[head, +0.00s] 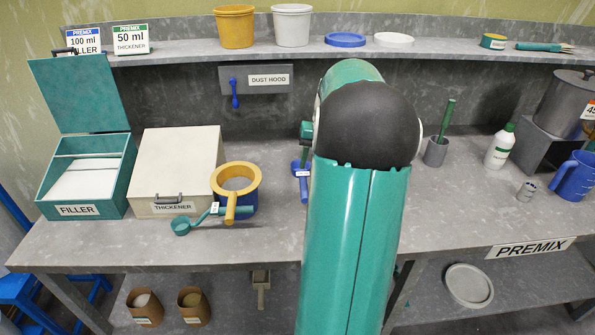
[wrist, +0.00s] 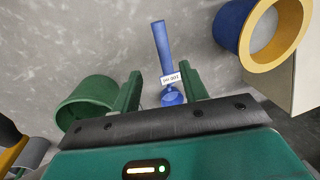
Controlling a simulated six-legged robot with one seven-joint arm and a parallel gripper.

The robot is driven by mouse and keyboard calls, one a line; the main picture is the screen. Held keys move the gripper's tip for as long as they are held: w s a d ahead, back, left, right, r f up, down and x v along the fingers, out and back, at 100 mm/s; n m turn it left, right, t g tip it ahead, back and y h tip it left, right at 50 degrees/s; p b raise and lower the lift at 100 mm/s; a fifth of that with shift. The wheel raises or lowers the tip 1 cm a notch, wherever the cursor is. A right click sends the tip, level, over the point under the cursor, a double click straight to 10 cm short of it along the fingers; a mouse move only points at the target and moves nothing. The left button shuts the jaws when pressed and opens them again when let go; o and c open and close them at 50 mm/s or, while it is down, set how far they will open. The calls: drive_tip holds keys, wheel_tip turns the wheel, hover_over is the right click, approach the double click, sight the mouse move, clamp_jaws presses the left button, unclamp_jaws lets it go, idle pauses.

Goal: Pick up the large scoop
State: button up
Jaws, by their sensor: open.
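A blue scoop with a white label (wrist: 161,45) lies on the grey bench. In the wrist view its handle points up the picture and its cup (wrist: 173,97) shows between my fingers. In the head view the blue scoop (head: 299,170) is partly hidden behind my arm. My gripper (wrist: 162,90) is open, one green finger on each side of the scoop; I cannot tell whether either finger touches it. A teal scoop (head: 181,225) with a label lies farther left, in front of the THICKENER box.
A blue pail with a yellow ring (head: 254,185) stands left of the blue scoop; a green round vessel (wrist: 82,103) is on its other side. The THICKENER box (head: 175,155) and open FILLER box (head: 125,172) are farther left. A grey pot (head: 436,152) and white bottle (head: 499,148) stand right.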

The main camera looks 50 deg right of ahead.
sight(305, 188)
drive_tip(key=shift+w+a+f, duration=0.3)
drive_tip(key=shift+a+f, duration=0.05)
drive_tip(key=shift+f, duration=1.45)
drive_tip(key=shift+w+a+f, duration=0.3)
drive_tip(key=shift+a+f, duration=0.05)
drive_tip(key=shift+f, duration=1.4)
drive_tip(key=shift+w+a+f, duration=0.3)
drive_tip(key=shift+a+f, duration=0.05)
drive_tip(key=shift+f, duration=1.45)
clamp_jaws()
drive_tip(key=shift+r, duration=0.15)
